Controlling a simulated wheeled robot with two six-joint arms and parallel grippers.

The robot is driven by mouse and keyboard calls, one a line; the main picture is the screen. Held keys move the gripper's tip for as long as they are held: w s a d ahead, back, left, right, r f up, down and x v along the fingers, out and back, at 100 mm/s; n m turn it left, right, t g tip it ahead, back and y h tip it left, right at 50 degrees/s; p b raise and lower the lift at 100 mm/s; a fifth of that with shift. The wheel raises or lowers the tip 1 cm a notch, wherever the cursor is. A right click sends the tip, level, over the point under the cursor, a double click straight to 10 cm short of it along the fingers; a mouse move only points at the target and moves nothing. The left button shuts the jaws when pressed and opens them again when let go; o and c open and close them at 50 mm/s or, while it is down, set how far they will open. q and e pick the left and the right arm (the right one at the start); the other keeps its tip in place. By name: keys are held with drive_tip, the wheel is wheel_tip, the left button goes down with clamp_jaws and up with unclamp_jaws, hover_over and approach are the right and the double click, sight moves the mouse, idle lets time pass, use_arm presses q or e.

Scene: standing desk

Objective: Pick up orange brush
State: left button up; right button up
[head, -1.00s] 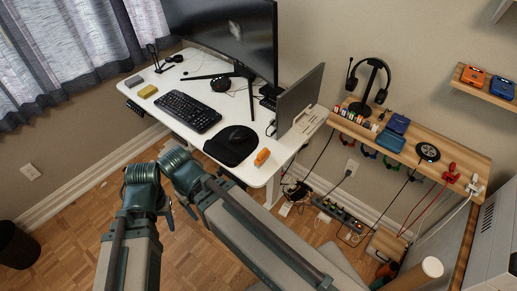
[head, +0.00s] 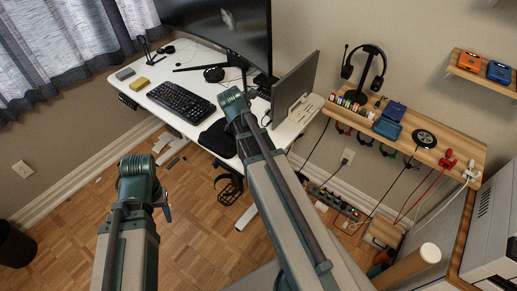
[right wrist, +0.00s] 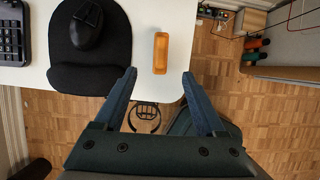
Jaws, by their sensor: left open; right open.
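The orange brush (right wrist: 160,53) lies on the white desk top (right wrist: 145,80) near its edge, to the right of the black mouse pad in the right wrist view. My right gripper (right wrist: 160,75) is open and empty, its two blue fingers spread on either side of the brush's line, with the brush just beyond the tips. In the head view my right arm reaches over the desk and hides the brush. My left gripper (head: 166,206) is open over the floor, left of the right arm, and is only partly seen.
A mouse (right wrist: 87,25) rests on the black mouse pad (right wrist: 85,70). A keyboard (head: 181,102) and a monitor (head: 225,30) stand farther back. A second screen (head: 295,88) rises close to the right arm.

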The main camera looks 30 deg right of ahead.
drive_tip(key=b+x, duration=0.7)
drive_tip(key=shift+d+f, duration=0.2)
drive_tip(key=shift+f, duration=0.15)
drive_tip(key=b+x, duration=0.5)
drive_tip(key=x, duration=0.1)
drive_tip(key=shift+w+d+f+b, duration=0.1)
drive_tip(key=shift+d+b, duration=0.15)
drive_tip(key=shift+b, duration=0.15)
clamp_jaws()
